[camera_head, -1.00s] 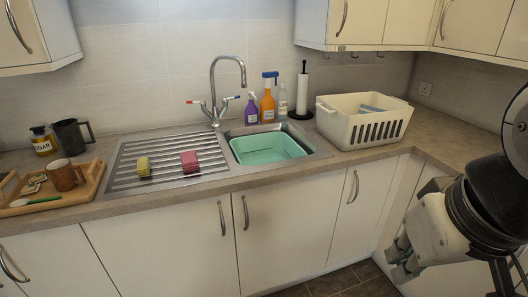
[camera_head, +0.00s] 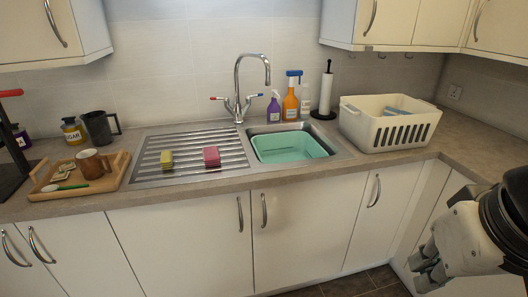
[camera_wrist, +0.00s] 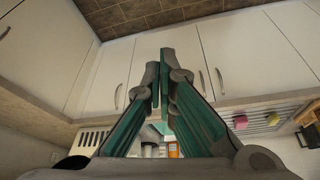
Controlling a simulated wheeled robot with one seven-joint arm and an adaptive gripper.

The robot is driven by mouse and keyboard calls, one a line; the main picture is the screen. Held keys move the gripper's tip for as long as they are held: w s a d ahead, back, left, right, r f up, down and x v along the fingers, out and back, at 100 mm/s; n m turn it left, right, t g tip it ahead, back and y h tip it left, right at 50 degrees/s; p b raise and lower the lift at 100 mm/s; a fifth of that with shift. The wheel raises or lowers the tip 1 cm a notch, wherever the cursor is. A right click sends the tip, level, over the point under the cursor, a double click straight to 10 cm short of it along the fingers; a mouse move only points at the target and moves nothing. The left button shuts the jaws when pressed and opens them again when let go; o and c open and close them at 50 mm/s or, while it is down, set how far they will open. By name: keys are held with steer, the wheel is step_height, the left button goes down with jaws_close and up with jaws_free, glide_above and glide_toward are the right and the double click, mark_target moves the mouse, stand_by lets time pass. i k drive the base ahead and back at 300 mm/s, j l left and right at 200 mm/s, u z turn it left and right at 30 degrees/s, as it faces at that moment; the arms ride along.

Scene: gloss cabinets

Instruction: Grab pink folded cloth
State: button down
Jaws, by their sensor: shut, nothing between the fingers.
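The pink folded cloth (camera_head: 212,156) lies on the ridged metal drainboard (camera_head: 188,178), left of the sink basin. A yellow-green folded cloth or sponge (camera_head: 166,159) lies to its left. In the upside-down wrist view, the pink cloth (camera_wrist: 273,119) shows small at the right, beside the yellow one (camera_wrist: 241,122). My gripper (camera_head: 430,271) is at the lower right of the head view, in front of the cabinet doors and well away from the cloth. Its fingers (camera_wrist: 157,68) are closed together with nothing between them. Nothing hides the cloth in the head view.
A green tub (camera_head: 290,147) sits in the sink. The tap (camera_head: 239,90), bottles (camera_head: 290,100) and paper-towel stand (camera_head: 326,88) rise behind. A white crate (camera_head: 390,124) stands right. A wooden tray (camera_head: 112,182) with a mug (camera_head: 92,162) lies left. Upper cabinets (camera_head: 410,22) overhang the right.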

mark_target(211, 157)
steer(key=i+j, duration=0.35)
steer(key=i, duration=0.15)
steer(key=i+j+u, duration=0.1)
steer(key=i+j, duration=0.65)
steer(key=i, duration=0.25)
steer(key=k+u, duration=0.05)
